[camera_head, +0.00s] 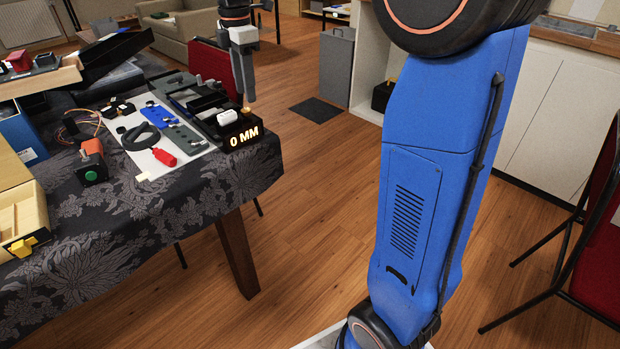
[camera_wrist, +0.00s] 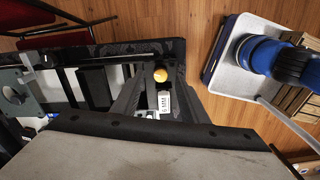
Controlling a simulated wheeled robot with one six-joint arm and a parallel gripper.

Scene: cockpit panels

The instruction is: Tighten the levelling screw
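The levelling screw has a round brass head (camera_wrist: 160,75) and stands at the front corner of a dark device (camera_head: 205,100) on the table. In the head view the brass head (camera_head: 246,110) shows just under my gripper (camera_head: 248,98), which points straight down. A lit display (camera_head: 243,136) on the device's front reads 0 MM. In the wrist view the brass head lies between my grey gripper fingers (camera_wrist: 158,88), with a gap showing around it. The fingers look apart and hold nothing. Whether a fingertip touches the screw I cannot tell.
The table (camera_head: 90,240) has a dark patterned cloth. Left of the device lie a white sheet with a red tool (camera_head: 164,157), a black ring and blue parts, and a box with a green button (camera_head: 91,170). A red chair (camera_head: 595,250) stands at the right. The floor before the table is clear.

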